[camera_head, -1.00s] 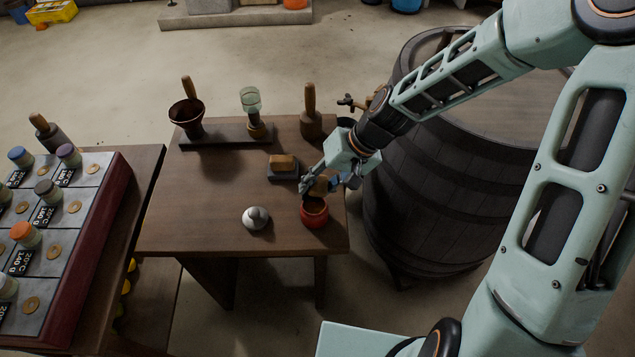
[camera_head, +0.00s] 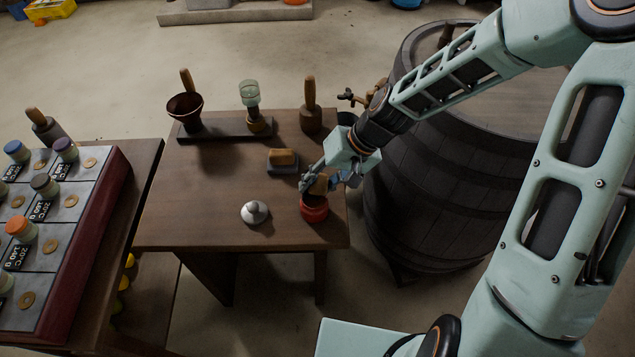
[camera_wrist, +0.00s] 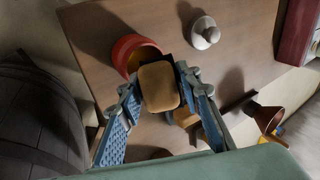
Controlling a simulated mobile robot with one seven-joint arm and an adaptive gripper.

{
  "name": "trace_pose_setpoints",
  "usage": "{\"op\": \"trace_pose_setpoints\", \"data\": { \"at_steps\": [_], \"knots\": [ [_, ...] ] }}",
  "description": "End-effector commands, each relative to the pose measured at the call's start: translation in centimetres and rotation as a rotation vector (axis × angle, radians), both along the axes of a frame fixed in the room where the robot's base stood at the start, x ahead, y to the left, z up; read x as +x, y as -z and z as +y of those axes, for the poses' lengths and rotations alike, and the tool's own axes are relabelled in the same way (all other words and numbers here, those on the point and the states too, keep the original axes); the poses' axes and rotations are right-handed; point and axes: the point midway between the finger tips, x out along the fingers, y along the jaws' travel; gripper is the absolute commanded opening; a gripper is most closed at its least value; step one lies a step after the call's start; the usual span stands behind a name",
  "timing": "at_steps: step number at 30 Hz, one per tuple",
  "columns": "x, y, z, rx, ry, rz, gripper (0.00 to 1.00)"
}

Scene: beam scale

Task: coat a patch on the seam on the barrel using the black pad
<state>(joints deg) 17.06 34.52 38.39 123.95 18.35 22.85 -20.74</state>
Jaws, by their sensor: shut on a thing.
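My gripper (camera_head: 322,186) is shut on the wooden handle of the black pad (camera_head: 318,184), at the right side of the small table. In the wrist view the tan handle (camera_wrist: 159,86) sits between the fingers, and a dark edge of the pad shows beyond it. The pad is at the mouth of a red pot (camera_head: 314,210), partly over its opening; I cannot tell whether it touches the inside. The red pot also shows in the wrist view (camera_wrist: 127,50). The dark barrel (camera_head: 435,185) stands right of the table, partly behind my arm; its seam is not distinguishable.
A white-grey knobbed lid (camera_head: 255,213) lies left of the pot. A second wooden-handled block (camera_head: 283,160) lies behind it. A funnel (camera_head: 186,108), a glass-topped tool (camera_head: 250,95) and a mallet (camera_head: 311,115) stand at the back. A tap (camera_head: 350,97) juts from the barrel.

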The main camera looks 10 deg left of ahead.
Motion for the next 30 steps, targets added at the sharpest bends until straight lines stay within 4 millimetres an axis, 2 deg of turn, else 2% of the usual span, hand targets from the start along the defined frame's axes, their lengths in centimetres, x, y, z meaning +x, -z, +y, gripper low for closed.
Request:
{"op": "trace_pose_setpoints", "data": {
  "at_steps": [30],
  "knots": [
    [0.0, 0.99, 0.0, 0.0, 0.0, 0.0, 0.13]
  ]
}}
